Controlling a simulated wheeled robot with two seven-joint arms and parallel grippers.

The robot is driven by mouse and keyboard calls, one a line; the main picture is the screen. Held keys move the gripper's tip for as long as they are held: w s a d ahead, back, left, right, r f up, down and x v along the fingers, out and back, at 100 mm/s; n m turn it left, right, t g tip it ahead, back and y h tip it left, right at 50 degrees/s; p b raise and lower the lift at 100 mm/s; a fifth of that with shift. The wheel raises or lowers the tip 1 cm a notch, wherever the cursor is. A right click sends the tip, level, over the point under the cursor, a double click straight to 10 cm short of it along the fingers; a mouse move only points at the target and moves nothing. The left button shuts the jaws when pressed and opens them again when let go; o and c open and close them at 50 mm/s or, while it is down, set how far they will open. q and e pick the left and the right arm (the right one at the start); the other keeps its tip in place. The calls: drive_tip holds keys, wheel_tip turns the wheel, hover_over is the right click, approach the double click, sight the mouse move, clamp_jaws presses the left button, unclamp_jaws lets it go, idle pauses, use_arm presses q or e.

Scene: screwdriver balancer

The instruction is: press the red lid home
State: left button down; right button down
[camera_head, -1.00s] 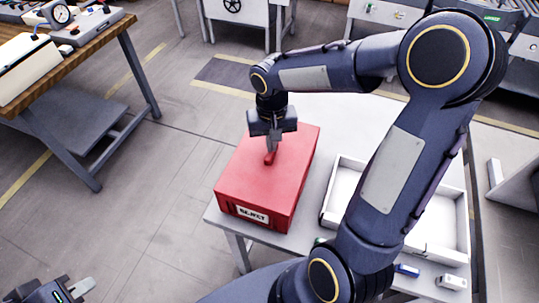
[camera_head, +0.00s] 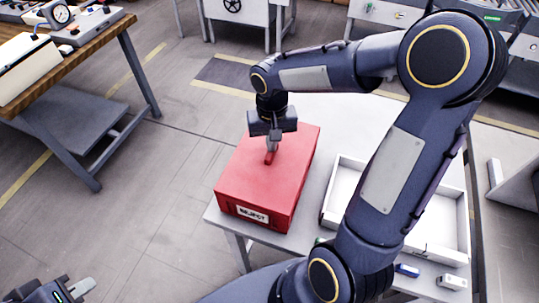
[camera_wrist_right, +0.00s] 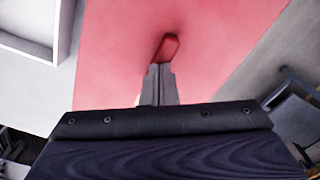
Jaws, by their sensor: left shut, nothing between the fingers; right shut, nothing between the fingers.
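The red lid (camera_head: 255,172) lies on top of the red box, which has a "REJECT" label (camera_head: 252,215) on its front; it also fills the middle of the right wrist view (camera_wrist_right: 120,60). I cannot tell whether a gap is left under the lid. A small red handle (camera_head: 269,158) stands on the lid, and it shows in the right wrist view (camera_wrist_right: 168,46). My right gripper (camera_head: 272,150) points down at the lid, shut and empty, its fingertips (camera_wrist_right: 160,68) right beside the handle. My left gripper (camera_head: 80,289) is shut and empty at the lower left, away from the box.
The box stands on a pale table (camera_head: 310,108). A white open tray (camera_head: 335,190) is to its right, partly behind my right arm. A blue item (camera_head: 407,270) and a white item (camera_head: 452,282) lie at the front. A wooden bench (camera_head: 75,52) stands at left, with free floor between.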

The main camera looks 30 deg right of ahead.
drive_tip(key=shift+f, duration=0.2)
idle(0.4)
drive_tip(key=shift+r+p, duration=1.85)
drive_tip(key=shift+r, duration=0.7)
drive_tip(key=shift+s+r, duration=0.3)
drive_tip(key=s+a+r+n+t+y, duration=0.1)
drive_tip(key=s+a+r+t+y, duration=0.1)
drive_tip(key=s, duration=0.6)
drive_tip(key=s+a+r+n+t+y, duration=0.1)
drive_tip(key=s+a+r+t, duration=0.1)
drive_tip(key=s, duration=0.6)
drive_tip(key=shift+s+r+t+y, duration=0.2)
drive_tip(key=shift+r+t+y, duration=0.2)
drive_tip(key=shift+r+t, duration=0.45)
